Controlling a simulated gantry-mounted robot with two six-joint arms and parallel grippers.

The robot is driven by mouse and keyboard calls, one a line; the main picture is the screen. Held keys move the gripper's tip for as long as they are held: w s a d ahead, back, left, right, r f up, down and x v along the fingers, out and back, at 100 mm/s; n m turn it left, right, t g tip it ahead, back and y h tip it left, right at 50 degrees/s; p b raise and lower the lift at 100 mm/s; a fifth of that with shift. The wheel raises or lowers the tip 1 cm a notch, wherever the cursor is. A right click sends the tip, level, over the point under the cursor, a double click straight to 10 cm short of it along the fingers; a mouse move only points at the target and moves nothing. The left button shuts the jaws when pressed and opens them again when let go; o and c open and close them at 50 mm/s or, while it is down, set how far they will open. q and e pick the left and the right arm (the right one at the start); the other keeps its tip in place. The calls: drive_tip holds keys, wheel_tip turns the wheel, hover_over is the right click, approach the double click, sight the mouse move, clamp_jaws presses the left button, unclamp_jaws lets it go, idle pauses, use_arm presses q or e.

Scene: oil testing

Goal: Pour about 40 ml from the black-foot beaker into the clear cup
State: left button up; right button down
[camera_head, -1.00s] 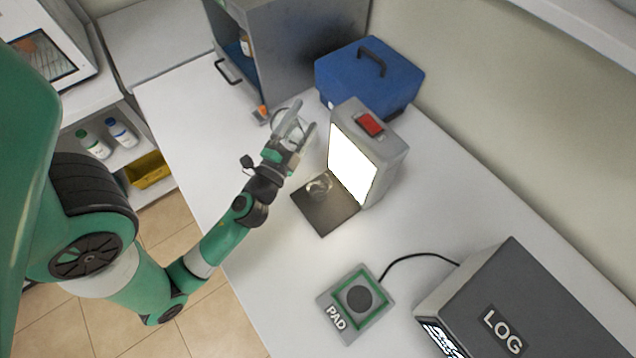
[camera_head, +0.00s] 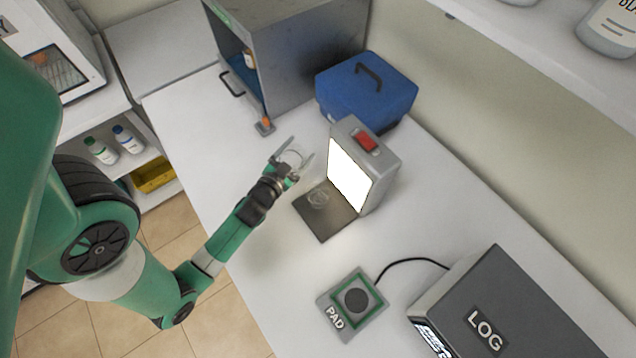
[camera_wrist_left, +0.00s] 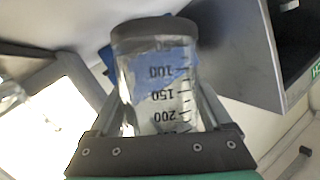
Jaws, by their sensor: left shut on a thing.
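My left gripper (camera_head: 298,152) is shut on the clear beaker (camera_head: 291,158) and holds it up just left of the lit stand. In the left wrist view the beaker (camera_wrist_left: 158,92) sits between the fingers, with its dark foot at the far end and black volume marks on its wall. The liquid level in it is hard to tell. The clear cup (camera_head: 318,197) stands on the dark plate (camera_head: 325,220) of the lit stand, below and right of the gripper. The beaker and cup are apart. My right gripper is not in view.
The lit stand (camera_head: 384,181) has a bright panel and a red switch (camera_head: 367,140). A blue case (camera_head: 385,98) and an open grey cabinet (camera_head: 300,60) stand behind. A pad (camera_head: 352,304) and a LOG box (camera_head: 490,305) are at the front.

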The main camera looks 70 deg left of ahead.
use_arm(q)
drive_tip(key=shift+s+a+r+p, duration=0.1)
drive_tip(key=shift+a+r+p, duration=0.1)
drive_tip(key=shift+r+p, duration=0.35)
drive_tip(key=shift+f+n, duration=0.3)
drive_tip(key=shift+f, duration=0.2)
drive_tip(key=shift+a, duration=0.15)
drive_tip(key=shift+a+f+n+h, duration=0.15)
drive_tip(key=shift+f+n+h, duration=0.25)
drive_tip(key=shift+h, duration=0.2)
drive_tip(key=shift+a+f+n+h+b, duration=0.2)
drive_tip(key=shift+f+n+h+b, duration=0.15)
drive_tip(key=shift+b, duration=0.5)
drive_tip(key=shift+a+f+n+h, duration=0.2)
drive_tip(key=shift+a+n+h, duration=0.05)
drive_tip(key=shift+n+h, duration=0.3)
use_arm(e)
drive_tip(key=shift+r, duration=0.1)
use_arm(q)
drive_tip(key=shift+r, duration=0.1)
